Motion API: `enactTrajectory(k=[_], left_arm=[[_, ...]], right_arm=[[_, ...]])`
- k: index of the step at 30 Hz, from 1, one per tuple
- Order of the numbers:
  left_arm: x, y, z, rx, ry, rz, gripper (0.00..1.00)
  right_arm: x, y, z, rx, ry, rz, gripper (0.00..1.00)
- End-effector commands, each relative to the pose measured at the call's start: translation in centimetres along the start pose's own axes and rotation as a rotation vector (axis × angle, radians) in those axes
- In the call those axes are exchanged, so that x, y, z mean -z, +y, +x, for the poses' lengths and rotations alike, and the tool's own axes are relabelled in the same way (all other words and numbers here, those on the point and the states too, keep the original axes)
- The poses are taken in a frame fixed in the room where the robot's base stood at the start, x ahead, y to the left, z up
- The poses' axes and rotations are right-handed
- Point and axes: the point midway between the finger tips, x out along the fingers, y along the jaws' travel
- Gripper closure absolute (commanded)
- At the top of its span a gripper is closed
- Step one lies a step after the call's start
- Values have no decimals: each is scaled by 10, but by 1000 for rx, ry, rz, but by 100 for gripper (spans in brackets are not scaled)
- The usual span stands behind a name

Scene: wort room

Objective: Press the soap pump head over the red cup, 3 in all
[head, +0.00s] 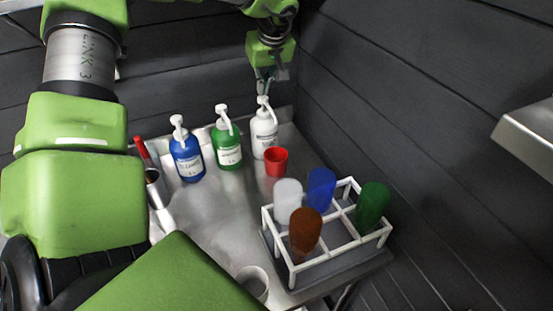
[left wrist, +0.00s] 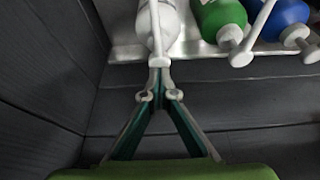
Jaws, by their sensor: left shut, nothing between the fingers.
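A white pump bottle (head: 263,136) stands at the right end of a row of three, its white pump head (head: 263,101) on top. The red cup (head: 276,162) stands upright just in front of it, below the pump's spout. My left gripper (head: 265,88) is shut and empty, pointing down right over the white pump head. I cannot tell whether its fingertips touch the head. In the left wrist view the shut fingertips (left wrist: 159,64) overlap the lower edge of the white bottle (left wrist: 157,18); the red cup is not visible there. My right gripper is out of view.
A green pump bottle (head: 228,148) and a blue pump bottle (head: 187,156) stand to the left. A white rack (head: 290,266) with several coloured cups stands at the front right. Dark plank walls close off the back and right; a metal ledge (head: 527,135) juts in at right.

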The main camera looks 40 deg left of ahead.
Motion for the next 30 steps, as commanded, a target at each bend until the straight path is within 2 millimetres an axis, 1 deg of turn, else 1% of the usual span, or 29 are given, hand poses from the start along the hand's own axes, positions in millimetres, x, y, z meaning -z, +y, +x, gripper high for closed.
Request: enactTrajectory(k=[1,24,30], left_arm=[[-2,0,3,1,0,0,100],[-13,-1,30,3,-3,1,100],[-13,-1,29,4,-4,1,100]], right_arm=[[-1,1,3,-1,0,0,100],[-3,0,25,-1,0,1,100],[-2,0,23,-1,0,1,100]])
